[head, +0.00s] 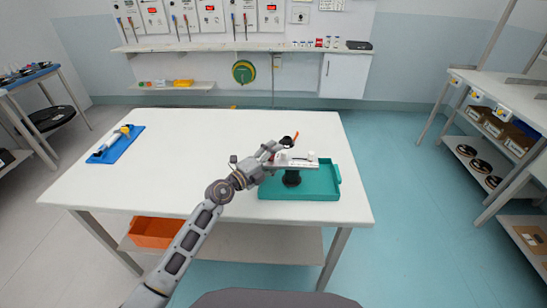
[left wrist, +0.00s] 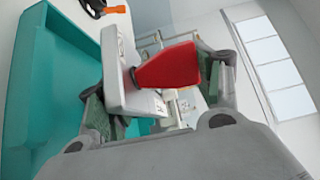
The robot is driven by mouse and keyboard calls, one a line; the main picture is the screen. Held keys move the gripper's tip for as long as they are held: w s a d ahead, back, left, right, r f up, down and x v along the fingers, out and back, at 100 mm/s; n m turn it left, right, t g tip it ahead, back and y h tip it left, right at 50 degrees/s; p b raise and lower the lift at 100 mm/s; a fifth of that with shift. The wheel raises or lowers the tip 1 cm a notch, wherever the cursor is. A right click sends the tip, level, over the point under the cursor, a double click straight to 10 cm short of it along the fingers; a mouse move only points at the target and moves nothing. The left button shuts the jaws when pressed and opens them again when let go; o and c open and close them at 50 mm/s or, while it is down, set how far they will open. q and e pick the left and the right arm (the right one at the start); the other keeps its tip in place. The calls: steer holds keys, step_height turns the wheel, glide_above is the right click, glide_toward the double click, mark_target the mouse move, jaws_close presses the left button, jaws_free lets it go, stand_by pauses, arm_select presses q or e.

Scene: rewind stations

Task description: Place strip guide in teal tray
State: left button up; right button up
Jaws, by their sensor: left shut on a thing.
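My left gripper (head: 274,154) is shut on the strip guide (head: 298,162), a pale grey-white plate. In the left wrist view the strip guide (left wrist: 128,92) sits between the fingers with a red lever-like part (left wrist: 168,66) in front. The teal tray (head: 325,190) is at the right front of the white table, and the guide is over it. The tray also fills the left side of the left wrist view (left wrist: 52,75). A dark round shape (head: 292,179) shows below the guide; I cannot tell whether it touches the tray floor. My right gripper is not in view.
An orange-handled item with a black end (head: 296,138) lies behind the tray. A blue mat (head: 108,152) with a yellow-and-white tool lies at the table's left. The middle of the white table (head: 180,160) is clear. An orange bin (head: 155,231) is on the shelf below.

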arm_select(q)
steer(key=o, duration=1.6)
steer(key=shift+o, duration=0.2)
steer(key=shift+r, duration=0.1)
steer(key=shift+v, duration=1.25)
steer(key=v, duration=0.9)
steer(key=shift+s+a+p, duration=0.2)
steer(key=shift+p, duration=0.1)
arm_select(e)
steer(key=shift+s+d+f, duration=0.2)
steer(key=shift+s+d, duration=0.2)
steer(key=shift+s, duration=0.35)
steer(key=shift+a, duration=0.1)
